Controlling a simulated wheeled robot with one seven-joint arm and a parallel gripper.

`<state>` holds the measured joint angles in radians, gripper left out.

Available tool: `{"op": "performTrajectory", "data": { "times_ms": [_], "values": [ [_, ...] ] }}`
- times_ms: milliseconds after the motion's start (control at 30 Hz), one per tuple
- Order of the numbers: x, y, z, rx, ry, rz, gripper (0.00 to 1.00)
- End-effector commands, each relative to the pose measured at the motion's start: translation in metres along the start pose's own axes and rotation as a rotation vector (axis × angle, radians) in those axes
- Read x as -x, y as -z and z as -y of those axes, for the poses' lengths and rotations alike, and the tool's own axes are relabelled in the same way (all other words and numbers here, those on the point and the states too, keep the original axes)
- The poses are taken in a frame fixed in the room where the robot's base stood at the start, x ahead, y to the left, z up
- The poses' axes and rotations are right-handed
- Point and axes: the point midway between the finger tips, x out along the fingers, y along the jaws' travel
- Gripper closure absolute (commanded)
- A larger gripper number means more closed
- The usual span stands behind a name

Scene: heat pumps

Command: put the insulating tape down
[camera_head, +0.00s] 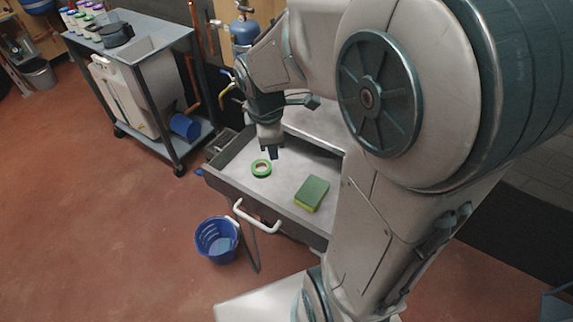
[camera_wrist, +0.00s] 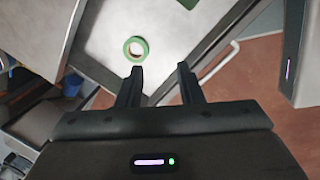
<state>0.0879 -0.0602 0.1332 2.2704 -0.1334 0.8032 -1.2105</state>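The insulating tape is a green ring (camera_head: 261,168) lying flat on the light bottom of an open drawer (camera_head: 285,212). It also shows in the wrist view as a green roll (camera_wrist: 136,48) with a pale inner core, just beyond my gripper's left fingertip. My gripper (camera_head: 270,153) is above the drawer close to the tape. In the wrist view its two fingers (camera_wrist: 159,69) stand apart with nothing between them. Whether a fingertip touches the tape, I cannot tell.
A green and yellow sponge (camera_head: 312,194) lies in the drawer to the right of the tape. The drawer has a white handle (camera_head: 257,218) at its front. A blue basket (camera_head: 217,240) stands on the floor below. A grey cart (camera_head: 135,50) stands at the left. Drawer floor between tape and sponge is clear.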

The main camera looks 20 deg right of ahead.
Motion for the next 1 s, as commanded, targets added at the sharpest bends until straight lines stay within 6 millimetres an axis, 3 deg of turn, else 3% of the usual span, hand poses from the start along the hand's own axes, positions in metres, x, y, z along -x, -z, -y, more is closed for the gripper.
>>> {"op": "performTrajectory", "data": {
  "times_ms": [300,500,700,1000],
  "values": [
    [0.04,-0.016,0.061,-0.82,-0.03,-0.076,0.67],
    [0.05,-0.022,0.09,-1.21,-0.008,-0.132,0.67],
    [0.053,-0.023,0.101,-1.365,0.01,-0.153,0.67],
    [0.053,-0.023,0.101,-1.375,0.011,-0.154,0.67]
  ]
}}
